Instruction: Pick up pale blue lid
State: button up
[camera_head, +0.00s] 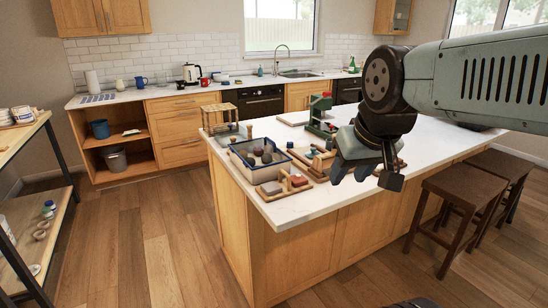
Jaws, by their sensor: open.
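I cannot pick out a pale blue lid with certainty. A small jar (47,211) with a bluish top stands on the lower shelf at the far left, too small to tell whether its top is the lid. My gripper (364,179) hangs at the end of my arm, pointing down in front of the island's right part. It is open, and I see nothing held in it. It hides part of the worktop behind it.
The white-topped island (300,209) carries a blue-rimmed tray (254,172) of dark round pieces, wooden blocks, a small wooden rack (220,117) and a green-and-red tool (320,112). Brown stools (466,193) stand at right. The floor (160,230) at left is clear.

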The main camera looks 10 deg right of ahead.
aim_at(311, 154)
jog(key=u, duration=0.45)
jog(key=i, duration=1)
jog(key=z, duration=0.05)
